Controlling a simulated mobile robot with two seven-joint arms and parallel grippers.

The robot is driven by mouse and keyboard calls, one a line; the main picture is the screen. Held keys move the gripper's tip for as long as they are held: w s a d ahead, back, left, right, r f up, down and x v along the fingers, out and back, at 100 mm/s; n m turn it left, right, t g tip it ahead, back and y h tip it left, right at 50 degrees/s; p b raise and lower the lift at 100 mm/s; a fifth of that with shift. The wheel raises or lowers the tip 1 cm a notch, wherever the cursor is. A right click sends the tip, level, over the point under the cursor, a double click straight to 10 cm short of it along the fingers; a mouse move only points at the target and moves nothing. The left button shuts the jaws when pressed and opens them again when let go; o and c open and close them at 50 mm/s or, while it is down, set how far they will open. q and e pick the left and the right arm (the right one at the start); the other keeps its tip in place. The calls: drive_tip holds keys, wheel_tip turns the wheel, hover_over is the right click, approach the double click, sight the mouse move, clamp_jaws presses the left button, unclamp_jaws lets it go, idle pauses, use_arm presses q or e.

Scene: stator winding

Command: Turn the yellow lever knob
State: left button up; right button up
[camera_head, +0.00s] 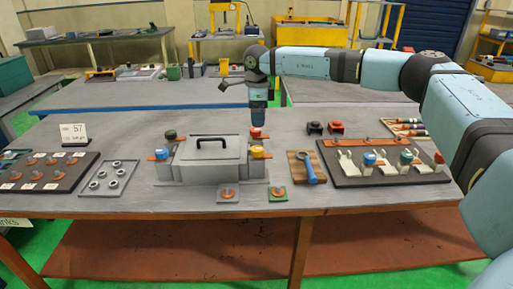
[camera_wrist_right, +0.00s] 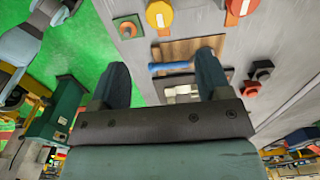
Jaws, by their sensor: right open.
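The yellow lever knob (camera_head: 257,152) sits on the right side of the grey box fixture (camera_head: 212,160), nearer the front edge than an orange-red knob (camera_head: 256,132). In the right wrist view the yellow knob (camera_wrist_right: 160,14) shows at the top, beyond my fingertips, with the orange-red knob (camera_wrist_right: 240,8) to its right. My right gripper (camera_head: 258,122) points down just above the orange-red knob in the head view. In its wrist view my right gripper (camera_wrist_right: 162,68) has two fingers spread wide with nothing gripped. My left gripper is not in view.
A wooden board (camera_head: 294,166) with a blue-handled tool (camera_head: 309,168) lies right of the fixture. Black and red blocks (camera_head: 335,128) stand behind it. A dark tray (camera_head: 355,178) with colored knobs is farther right. A grey ring tray (camera_head: 108,183) lies left. A handle tops the fixture.

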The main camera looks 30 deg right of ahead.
sight(257, 148)
wheel_tip(257, 148, down, 12)
drive_tip(key=shift+r, duration=0.15)
drive_tip(key=shift+c, duration=0.2)
drive_tip(key=c, duration=0.9)
